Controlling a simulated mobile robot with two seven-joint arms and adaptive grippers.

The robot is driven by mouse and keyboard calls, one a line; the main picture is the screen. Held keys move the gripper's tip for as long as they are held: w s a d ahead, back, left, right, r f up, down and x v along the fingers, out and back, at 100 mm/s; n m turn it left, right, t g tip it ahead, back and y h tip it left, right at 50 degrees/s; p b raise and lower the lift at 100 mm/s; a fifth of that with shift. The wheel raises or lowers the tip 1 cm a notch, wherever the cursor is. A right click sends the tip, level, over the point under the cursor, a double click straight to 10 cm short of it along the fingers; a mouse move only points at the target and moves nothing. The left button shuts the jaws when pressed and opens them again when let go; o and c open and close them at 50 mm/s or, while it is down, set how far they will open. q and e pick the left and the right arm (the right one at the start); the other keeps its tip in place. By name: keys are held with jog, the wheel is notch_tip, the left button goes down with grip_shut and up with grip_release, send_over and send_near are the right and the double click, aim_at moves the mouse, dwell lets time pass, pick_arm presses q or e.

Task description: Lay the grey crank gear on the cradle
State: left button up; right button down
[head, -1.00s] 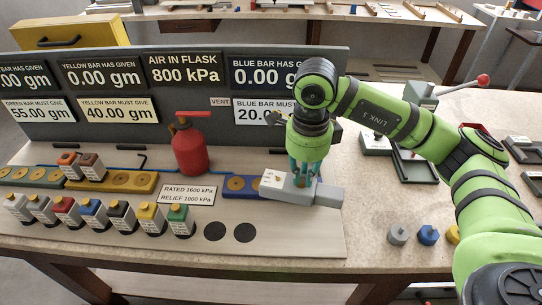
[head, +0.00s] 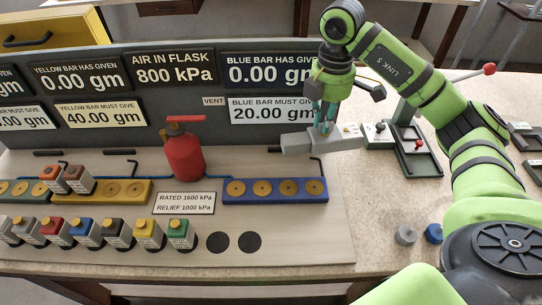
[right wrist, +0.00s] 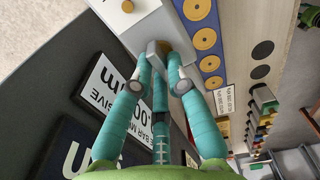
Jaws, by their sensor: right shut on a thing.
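My right gripper (head: 324,127) is shut on a light grey block-shaped piece (head: 297,144), held near the front of the dark display panel. The piece has a paler boxy end with a small knob (head: 350,130). In the right wrist view, the teal fingers of the gripper (right wrist: 164,66) close on the grey piece (right wrist: 158,46), with its pale box (right wrist: 138,18) beyond. I cannot tell whether this piece is the grey crank gear. A notched grey round piece (head: 405,235) lies on the table at the right. I cannot make out which thing is the cradle. My left gripper is not in view.
A blue bar (head: 255,198) with brass discs lies in front of the panel (head: 190,96). A red flask (head: 184,150) stands left of it. Small coloured-top blocks line the front left. A dark tray (head: 424,166) and a blue round piece (head: 433,233) are at the right.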

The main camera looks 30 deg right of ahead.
jog(key=shift+w+d+m, duration=0.15)
jog(key=shift+w+m, duration=0.05)
jog(key=shift+m, duration=0.5)
jog(key=w+a+f+p, duration=0.2)
jog(key=f, duration=0.1)
jog(key=w+a+f+p, duration=0.2)
jog(key=w+a+f, duration=0.1)
jog(key=w+a+f+p, duration=0.1)
jog(key=w+a+f, duration=0.2)
jog(key=f, duration=0.1)
jog(key=shift+a+f+p, duration=0.1)
jog(key=shift+a+p, duration=0.05)
jog(key=shift+p, duration=0.25)
jog(key=shift+f, duration=0.25)
jog(key=shift+f, duration=0.2)
jog(key=c, duration=1.2)
grip_release()
jog(key=shift+s, duration=0.1)
